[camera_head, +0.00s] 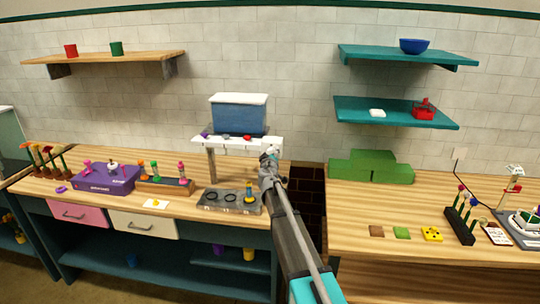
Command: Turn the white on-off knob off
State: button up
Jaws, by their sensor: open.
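A blue tank with a white lid (238,115) stands on a white raised stand (270,143) at the back of the left counter. Along the stand's front are a small purple piece (205,135), a small grey-white piece (226,137) and a small red piece (247,138). The grey-white one may be the white knob; its shape and setting are too small to tell. My gripper (270,154) is open, in front of the stand's right end and to the right of these pieces. It hides part of the stand. I cannot tell whether it touches the stand.
Below the stand is a grey tray (230,207) with dark rings. A purple box (106,180) and a wooden rack (165,188) stand to its left. Green blocks (371,168) are on the right counter. A dark gap (309,195) separates the counters.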

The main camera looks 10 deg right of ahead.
jog(key=c, duration=1.2)
jog(key=shift+o, duration=0.2)
jog(key=shift+n, duration=0.5)
jog(key=shift+a+f+n+g+h+p, duration=0.1)
jog(key=shift+n+g+h+p, duration=0.3)
jog(key=shift+n, duration=3.55)
jog(key=shift+n+g+h+p, duration=0.3)
jog(key=shift+n+g+p, duration=0.15)
jog(key=shift+n, duration=3.5)
